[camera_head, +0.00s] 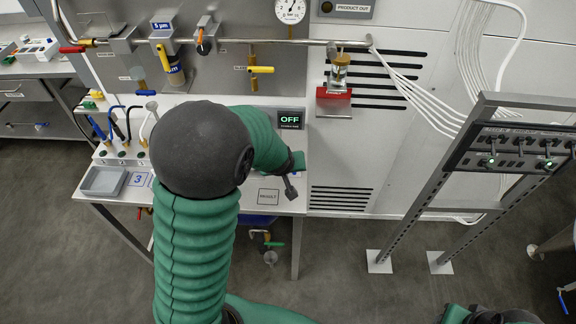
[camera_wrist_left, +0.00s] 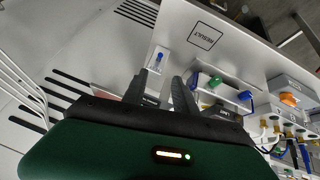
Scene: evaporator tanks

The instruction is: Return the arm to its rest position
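My left arm (camera_head: 195,240), in a green sleeve with a large dark elbow, rises from the bottom of the head view and bends right over the white bench. Its left gripper (camera_head: 291,188) is above the bench's right end, beside the RESULT square. In the left wrist view the two dark fingers of the left gripper (camera_wrist_left: 160,82) stand apart with nothing between them. The RESULT square (camera_wrist_left: 205,35) is bare there. Part of my other arm shows at the bottom right of the head view, but its gripper does not.
An OFF display (camera_head: 290,119) stands behind the forearm. Pipes and valves line the panel above. A metal frame (camera_head: 440,170) stands at right. Floor between bench and frame is clear.

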